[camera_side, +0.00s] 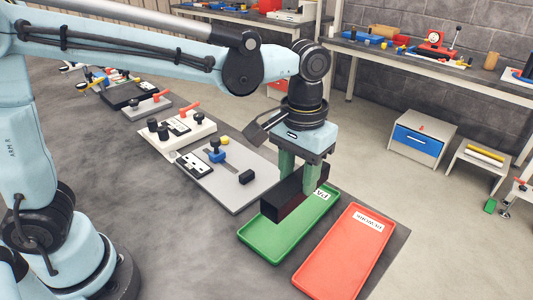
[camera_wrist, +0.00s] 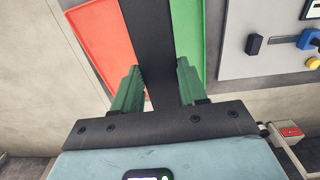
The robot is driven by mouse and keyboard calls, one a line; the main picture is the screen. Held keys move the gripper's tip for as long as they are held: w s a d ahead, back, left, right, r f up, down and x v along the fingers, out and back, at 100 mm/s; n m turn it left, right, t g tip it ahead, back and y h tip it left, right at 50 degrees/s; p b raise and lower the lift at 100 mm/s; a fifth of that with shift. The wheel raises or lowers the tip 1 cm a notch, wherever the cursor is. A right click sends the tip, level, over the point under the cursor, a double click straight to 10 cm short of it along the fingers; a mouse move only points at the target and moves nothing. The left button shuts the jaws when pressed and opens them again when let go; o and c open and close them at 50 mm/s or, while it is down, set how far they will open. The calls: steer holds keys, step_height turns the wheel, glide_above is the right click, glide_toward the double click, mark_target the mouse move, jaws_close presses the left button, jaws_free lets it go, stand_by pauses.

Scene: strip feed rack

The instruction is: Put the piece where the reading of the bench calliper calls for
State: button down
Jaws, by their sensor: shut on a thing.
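My gripper (camera_side: 300,178) is shut on a long dark piece (camera_side: 287,203), held level above the green tray (camera_side: 262,246). In the wrist view the piece (camera_wrist: 153,45) runs between the green fingers and overlaps both trays. The green tray's label is partly hidden and shows "PA". The red tray (camera_side: 335,270) lies to its right, empty, with a label that seems to read "REWORK". The bench calliper (camera_side: 236,196) is a grey plate with a blue slide (camera_side: 216,153), black blocks and a small display (camera_side: 195,165). Its reading is too small to make out.
A white fixture (camera_side: 177,132) with black knobs and a red lever stands behind the calliper on the dark bench. More devices stand farther back. A cabinet with a blue drawer (camera_side: 417,140) and a workbench stand beyond. The space above the red tray is clear.

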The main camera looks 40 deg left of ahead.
steer(key=s+d, duration=0.3)
steer(key=d, duration=0.5)
steer(key=s+d, duration=0.3)
steer(key=d, duration=0.4)
glide_above(348, 252)
steer(key=shift+n, duration=0.3)
step_height(348, 252, down, 8)
steer(key=shift+r, duration=0.1)
steer(key=shift+f, duration=1.9)
steer(key=shift+f, duration=0.2)
steer(key=c, duration=0.6)
jaws_free()
steer(key=shift+r, duration=0.15)
